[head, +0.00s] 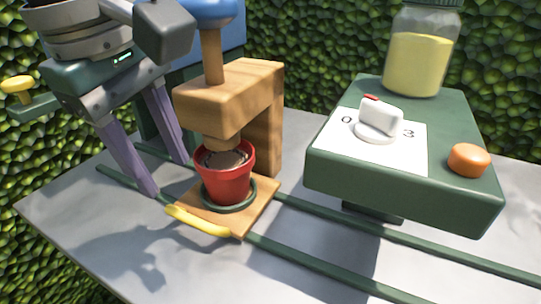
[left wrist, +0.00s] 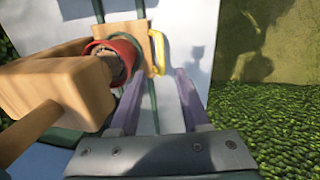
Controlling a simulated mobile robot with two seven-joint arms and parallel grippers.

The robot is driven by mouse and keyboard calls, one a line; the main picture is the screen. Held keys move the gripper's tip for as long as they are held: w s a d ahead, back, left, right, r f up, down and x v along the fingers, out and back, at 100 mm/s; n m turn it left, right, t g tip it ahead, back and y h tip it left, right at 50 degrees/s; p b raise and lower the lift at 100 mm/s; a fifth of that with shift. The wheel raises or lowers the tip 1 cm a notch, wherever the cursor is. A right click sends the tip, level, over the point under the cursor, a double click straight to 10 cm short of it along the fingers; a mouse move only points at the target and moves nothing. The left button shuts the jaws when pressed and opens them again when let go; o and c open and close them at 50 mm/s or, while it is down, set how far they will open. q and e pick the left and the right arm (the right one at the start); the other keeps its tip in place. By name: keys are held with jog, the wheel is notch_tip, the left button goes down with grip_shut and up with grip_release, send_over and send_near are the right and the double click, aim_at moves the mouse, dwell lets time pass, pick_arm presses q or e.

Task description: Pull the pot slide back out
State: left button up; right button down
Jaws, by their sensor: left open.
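The pot slide is a square wooden plate (head: 262,197) on two green rails, with a yellow handle (head: 198,221) along its front edge. A red pot (head: 226,185) with dark soil stands upright on it in a green saucer (head: 249,196), under the wooden press (head: 228,84). The handle also shows in the left wrist view (left wrist: 158,52), with the pot (left wrist: 121,48) beside it. My left gripper (head: 169,177) is open and empty. Its purple fingers point down, left of the slide, with the fingertips apart from the handle. My right gripper is out of view.
The press has a blue knob (head: 209,10) on top. Right of it stands a green dispenser (head: 465,125) with a white dial (head: 379,118), an orange button (head: 469,160) and a jar (head: 417,55). The green rails (head: 330,272) run on to the right. The grey tabletop in front is clear.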

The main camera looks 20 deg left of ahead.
aim_at(191, 218)
pick_arm(q)
jog(key=f, duration=0.3)
jog(key=w+f, duration=0.1)
jog(key=f, duration=0.2)
jog(key=f+b, duration=0.1)
jog(key=f, duration=0.1)
jog(key=shift+w+d+f, duration=0.15)
jog(key=shift+w+f, duration=0.1)
jog(key=shift+f, duration=0.15)
grip_shut()
dwell(0.9)
